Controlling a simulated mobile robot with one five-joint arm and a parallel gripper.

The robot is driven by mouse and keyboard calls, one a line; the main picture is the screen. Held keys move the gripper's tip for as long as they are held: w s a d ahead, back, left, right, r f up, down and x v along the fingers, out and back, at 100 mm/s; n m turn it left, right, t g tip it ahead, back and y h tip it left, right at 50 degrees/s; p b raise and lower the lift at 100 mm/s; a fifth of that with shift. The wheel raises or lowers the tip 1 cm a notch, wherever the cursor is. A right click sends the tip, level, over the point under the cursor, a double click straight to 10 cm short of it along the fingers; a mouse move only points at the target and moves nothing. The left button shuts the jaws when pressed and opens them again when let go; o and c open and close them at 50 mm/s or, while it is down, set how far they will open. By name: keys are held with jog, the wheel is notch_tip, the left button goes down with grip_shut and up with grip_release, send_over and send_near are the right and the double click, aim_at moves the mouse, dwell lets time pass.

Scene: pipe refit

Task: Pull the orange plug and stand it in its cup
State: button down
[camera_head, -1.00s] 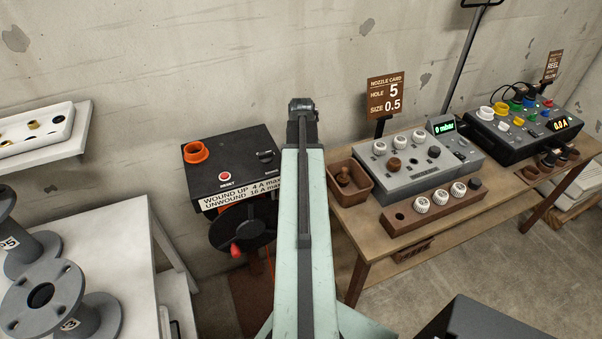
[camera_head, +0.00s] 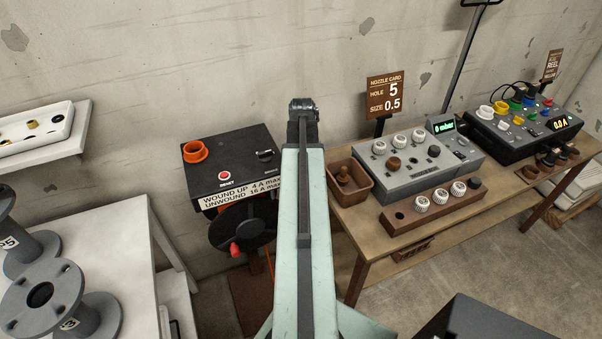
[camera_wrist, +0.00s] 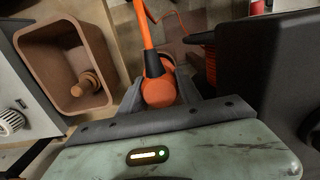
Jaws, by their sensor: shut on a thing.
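The orange plug (camera_wrist: 158,91) is between the fingers of my gripper (camera_wrist: 163,88) in the wrist view. My gripper is shut on it. A black sleeve and an orange cable run from the plug toward the top of that view. An orange, open-topped round cup (camera_head: 195,152) stands on the black box at the left in the head view, and it looks empty. In the head view my arm hides the plug and my fingers.
The black box (camera_head: 232,160) carries a reel (camera_head: 240,226) with a red knob on its front. A brown bin (camera_head: 350,197) with a wooden peg stands on the bench right of my arm; the wrist view shows it at left (camera_wrist: 35,45). A grey nozzle panel (camera_head: 440,165) stands beyond.

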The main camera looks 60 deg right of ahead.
jog(key=shift+f, duration=0.1)
jog(key=shift+f+b, duration=0.3)
jog(key=shift+b, duration=0.1)
dwell(0.4)
jog(key=shift+f+b, duration=0.5)
jog(key=shift+f, duration=0.05)
jog(key=shift+f, duration=0.1)
jog(key=shift+f+b, duration=0.3)
jog(key=shift+b, duration=0.15)
jog(key=shift+f+b, duration=0.5)
dwell(0.5)
jog(key=c, duration=0.7)
grip_release()
jog(key=shift+c, duration=0.2)
